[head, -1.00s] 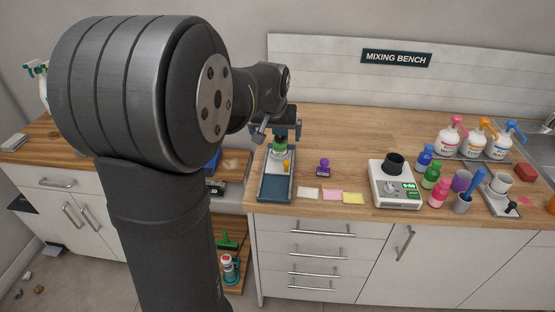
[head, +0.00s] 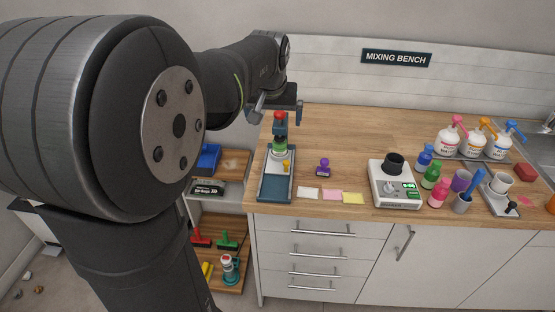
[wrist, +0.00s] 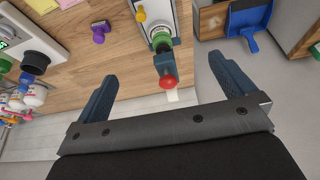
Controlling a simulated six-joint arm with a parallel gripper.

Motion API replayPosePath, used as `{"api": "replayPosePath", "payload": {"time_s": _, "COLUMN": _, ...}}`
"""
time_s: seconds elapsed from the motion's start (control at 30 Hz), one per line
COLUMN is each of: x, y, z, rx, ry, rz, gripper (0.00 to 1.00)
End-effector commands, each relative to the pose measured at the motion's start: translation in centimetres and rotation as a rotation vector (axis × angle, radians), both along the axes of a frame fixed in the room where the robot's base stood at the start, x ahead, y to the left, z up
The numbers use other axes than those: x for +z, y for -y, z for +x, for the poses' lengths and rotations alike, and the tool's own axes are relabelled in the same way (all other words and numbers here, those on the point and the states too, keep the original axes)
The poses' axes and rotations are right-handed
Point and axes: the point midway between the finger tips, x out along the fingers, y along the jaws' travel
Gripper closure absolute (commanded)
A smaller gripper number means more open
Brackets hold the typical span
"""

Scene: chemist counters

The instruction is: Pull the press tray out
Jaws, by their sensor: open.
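The press (head: 281,127) stands at the left end of the mixing bench, with a red knob (head: 280,115) on top and a green ring below. A pale tray (head: 275,168) lies at its foot on a dark blue base (head: 274,188), with a small yellow knob (head: 287,164) beside it. In the wrist view the red knob (wrist: 169,82) appears between the fingers, and the yellow knob (wrist: 141,14) is at the top edge. My gripper (wrist: 165,75) is open and empty. In the head view it is above and behind the press, apart from it.
A purple stamp (head: 323,167) and coloured notes (head: 331,196) lie right of the press. A white scale (head: 395,190) and several bottles stand farther right. A blue dustpan (wrist: 249,17) is on a shelf beside the bench.

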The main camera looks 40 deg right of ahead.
Motion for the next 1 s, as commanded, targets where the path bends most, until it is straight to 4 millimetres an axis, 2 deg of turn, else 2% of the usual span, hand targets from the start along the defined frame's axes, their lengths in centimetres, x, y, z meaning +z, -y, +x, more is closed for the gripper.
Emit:
{"api": "replayPosePath", "payload": {"time_s": 0.1, "x": 1.4, "y": -0.4, "z": -0.4, "rx": 0.0, "ry": 0.001, "rz": -0.001, "gripper": 0.0}}
{"api": "replayPosePath", "payload": {"time_s": 0.2, "x": 2.0, "y": -0.6, "z": -0.6, "rx": 0.0, "ry": 0.0, "rz": 0.0, "gripper": 0.0}}
{"api": "replayPosePath", "payload": {"time_s": 0.47, "x": 2.1, "y": -0.6, "z": -0.6, "rx": 0.0, "ry": 0.0, "rz": 0.0, "gripper": 0.0}}
{"api": "replayPosePath", "payload": {"time_s": 0.57, "x": 2.1, "y": -0.6, "z": -0.6, "rx": 0.0, "ry": -0.001, "rz": 0.001, "gripper": 0.16}}
{"api": "replayPosePath", "payload": {"time_s": 0.7, "x": 2.1, "y": -0.6, "z": -0.6, "rx": 0.0, "ry": -0.001, "rz": 0.001, "gripper": 0.43}}
{"api": "replayPosePath", "payload": {"time_s": 0.8, "x": 2.0, "y": -0.6, "z": -0.6, "rx": -0.006, "ry": -0.001, "rz": 0.002, "gripper": 0.59}}
{"api": "replayPosePath", "payload": {"time_s": 1.0, "x": 0.8, "y": -1.1, "z": -1.2, "rx": -0.159, "ry": -0.01, "rz": 0.01, "gripper": 0.59}}
